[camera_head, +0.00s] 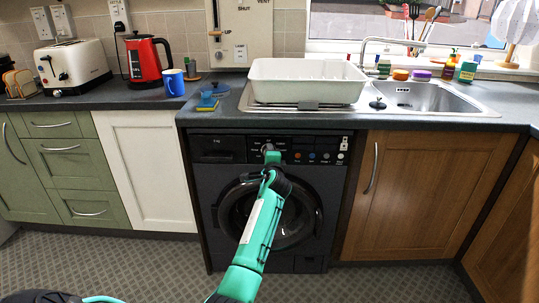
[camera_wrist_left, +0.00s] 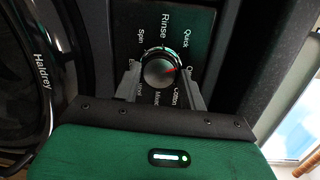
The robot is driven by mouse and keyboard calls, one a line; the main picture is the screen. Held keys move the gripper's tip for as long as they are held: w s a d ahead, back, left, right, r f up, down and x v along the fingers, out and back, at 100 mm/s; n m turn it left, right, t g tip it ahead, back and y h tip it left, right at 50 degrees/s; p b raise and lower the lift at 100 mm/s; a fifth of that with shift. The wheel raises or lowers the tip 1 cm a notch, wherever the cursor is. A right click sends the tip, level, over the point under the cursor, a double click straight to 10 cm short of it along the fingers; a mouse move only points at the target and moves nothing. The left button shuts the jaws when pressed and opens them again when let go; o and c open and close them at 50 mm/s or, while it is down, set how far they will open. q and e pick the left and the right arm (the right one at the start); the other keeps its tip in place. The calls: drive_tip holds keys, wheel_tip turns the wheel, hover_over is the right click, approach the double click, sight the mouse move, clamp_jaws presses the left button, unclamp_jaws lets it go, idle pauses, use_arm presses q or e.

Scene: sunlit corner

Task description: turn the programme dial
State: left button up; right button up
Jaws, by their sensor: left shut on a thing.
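The washing machine (camera_head: 265,200) is dark and stands under the worktop, with its control panel along the top. The programme dial (camera_wrist_left: 160,70) is a round silver-rimmed knob with a dark face and a red mark, seen in the left wrist view. The red mark points right, toward a label partly hidden by a finger. Rinse, Spin, Quick and Cotton are readable around it. My left gripper (camera_head: 268,150) is at the panel; in the left wrist view its grey fingers (camera_wrist_left: 161,80) are shut on the dial from both sides. My right gripper is out of view.
The round door (camera_head: 228,205) lies below the panel, behind my left arm. A blue sponge (camera_head: 207,100), blue mug (camera_head: 174,82), red kettle (camera_head: 146,58) and white basin (camera_head: 305,88) stand on the worktop above. The patterned floor in front is clear.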

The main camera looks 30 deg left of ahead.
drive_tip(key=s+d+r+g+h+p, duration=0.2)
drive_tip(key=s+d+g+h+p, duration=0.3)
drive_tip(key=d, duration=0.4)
use_arm(q)
drive_tip(key=shift+s+a+f+n+t+h+p, duration=0.1)
drive_tip(key=shift+n+t+h+p, duration=0.3)
drive_tip(key=shift+n, duration=2.75)
drive_tip(key=shift+s+a+r+n+t+h+p, duration=0.15)
drive_tip(key=shift+n+h+p, duration=0.5)
drive_tip(key=shift+n, duration=2.45)
drive_tip(key=shift+w+f+n+t+h+p, duration=0.25)
drive_tip(key=shift+n+h, duration=0.4)
drive_tip(key=shift+n, duration=2.5)
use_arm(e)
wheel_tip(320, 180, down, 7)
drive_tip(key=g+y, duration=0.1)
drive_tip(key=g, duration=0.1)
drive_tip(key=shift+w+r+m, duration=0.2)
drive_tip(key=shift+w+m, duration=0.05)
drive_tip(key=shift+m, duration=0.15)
use_arm(q)
drive_tip(key=shift+s+r, duration=0.1)
drive_tip(key=shift+s, duration=0.1)
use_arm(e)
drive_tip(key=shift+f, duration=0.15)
use_arm(q)
drive_tip(key=o, duration=1)
drive_tip(key=shift+c, duration=0.2)
drive_tip(key=shift+r, duration=0.1)
